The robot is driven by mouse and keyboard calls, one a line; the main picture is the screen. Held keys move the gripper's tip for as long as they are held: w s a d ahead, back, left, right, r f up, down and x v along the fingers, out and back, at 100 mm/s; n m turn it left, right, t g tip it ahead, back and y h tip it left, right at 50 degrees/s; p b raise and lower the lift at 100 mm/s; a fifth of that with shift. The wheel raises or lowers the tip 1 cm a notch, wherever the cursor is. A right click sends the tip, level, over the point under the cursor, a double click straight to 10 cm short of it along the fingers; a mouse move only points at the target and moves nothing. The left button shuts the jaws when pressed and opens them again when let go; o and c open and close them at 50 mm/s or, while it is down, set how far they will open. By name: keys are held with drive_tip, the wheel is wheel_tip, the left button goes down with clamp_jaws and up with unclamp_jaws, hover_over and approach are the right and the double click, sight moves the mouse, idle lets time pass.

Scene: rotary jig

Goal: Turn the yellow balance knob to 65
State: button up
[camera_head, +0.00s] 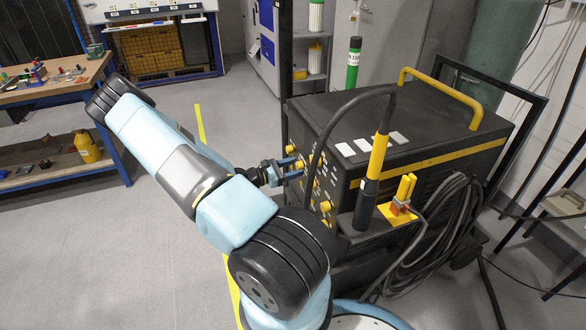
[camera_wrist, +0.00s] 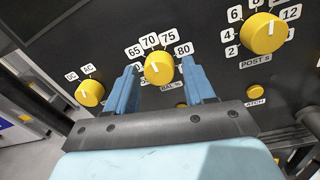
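The yellow balance knob (camera_wrist: 158,68), labelled BAL %, sits on the black front panel of a welding machine in the wrist view. Its scale shows 65, 70, 75 and 80. The knob's small white mark points roughly up, toward about 70; its exact reading is hard to tell. My gripper (camera_wrist: 160,73) is open, with one blue finger left and one right of the knob and a visible gap on each side. In the head view my gripper (camera_head: 287,171) is at the machine's front panel, and which knob it faces is hard to see there.
On the panel are a DC/AC knob (camera_wrist: 89,93) at left, a POST S knob (camera_wrist: 263,34) at upper right and a small yellow LATCH button (camera_wrist: 256,91). In the head view a black cable arches over the panel near a yellow-black torch (camera_head: 376,157).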

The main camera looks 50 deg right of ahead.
drive_tip(key=c, duration=0.7)
drive_tip(key=shift+d, duration=0.1)
drive_tip(key=shift+c, duration=0.7)
drive_tip(key=shift+n, duration=0.4)
drive_tip(key=n, duration=0.3)
drive_tip(key=shift+n, duration=0.3)
drive_tip(key=shift+w+n, duration=0.1)
drive_tip(key=shift+n, duration=1.5)
